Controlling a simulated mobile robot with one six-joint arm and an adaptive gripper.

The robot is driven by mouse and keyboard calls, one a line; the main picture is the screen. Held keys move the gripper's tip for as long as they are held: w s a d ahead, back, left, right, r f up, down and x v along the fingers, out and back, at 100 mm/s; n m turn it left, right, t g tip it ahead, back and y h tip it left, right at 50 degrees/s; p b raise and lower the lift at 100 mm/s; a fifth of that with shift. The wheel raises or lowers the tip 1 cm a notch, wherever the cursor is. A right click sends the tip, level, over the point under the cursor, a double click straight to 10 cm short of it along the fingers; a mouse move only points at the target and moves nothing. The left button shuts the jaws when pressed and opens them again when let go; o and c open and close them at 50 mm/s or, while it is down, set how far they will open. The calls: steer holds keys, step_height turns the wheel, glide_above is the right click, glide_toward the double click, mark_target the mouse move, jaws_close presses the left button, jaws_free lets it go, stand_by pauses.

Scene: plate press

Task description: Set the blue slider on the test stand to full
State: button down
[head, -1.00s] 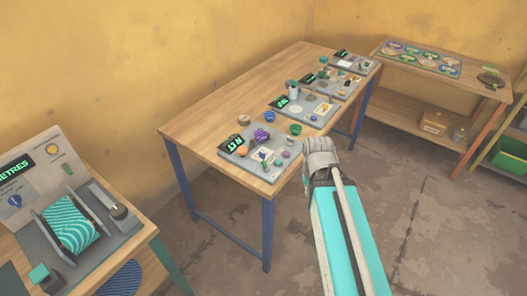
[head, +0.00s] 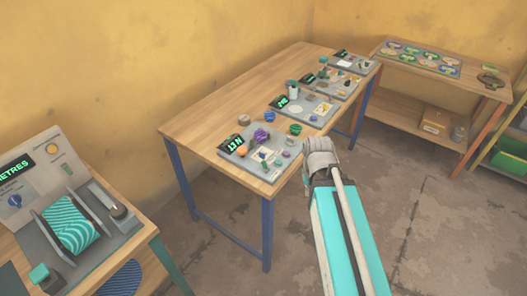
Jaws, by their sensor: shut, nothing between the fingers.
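My arm reaches up from the bottom of the head view and ends in a pale grey joint beside the wooden table. My gripper's fingers do not show; they are hidden beyond that joint. Several grey panels with small dark displays stand along the right side of the table. The nearest panel (head: 241,156) has small coloured controls on it, too small to tell apart. I cannot tell which panel is the test stand. I cannot make out a blue slider or its setting.
The wooden table (head: 215,112) has bare room along its left side. A machine (head: 38,160) with a striped teal roller (head: 72,222) and a blue knob (head: 15,200) stands at the left. A bench (head: 470,78) with several plates is at the back right.

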stand_by(0.4)
steer(key=c, duration=1.1)
jaws_free()
steer(key=shift+w, duration=0.1)
steer(key=o, duration=0.5)
steer(key=shift+w+a+r+n+p, duration=0.2)
steer(key=shift+w+r+p, duration=0.05)
steer(key=shift+w, duration=0.35)
steer(key=shift+w+a+r+n+p, duration=0.2)
steer(key=shift+w, duration=0.4)
steer(key=shift+c, duration=0.2)
step_height(320, 180, up, 7)
steer(key=n+p, duration=0.7)
steer(key=n, duration=0.3)
glide_above(262, 152)
steer(key=shift+s+f, duration=0.1)
steer(key=shift+f, duration=0.15)
steer(key=shift+f+b, duration=0.15)
steer(key=shift+b, duration=0.25)
step_height(262, 152, down, 14)
steer(key=b, duration=1.3)
steer(key=shift+r, duration=0.25)
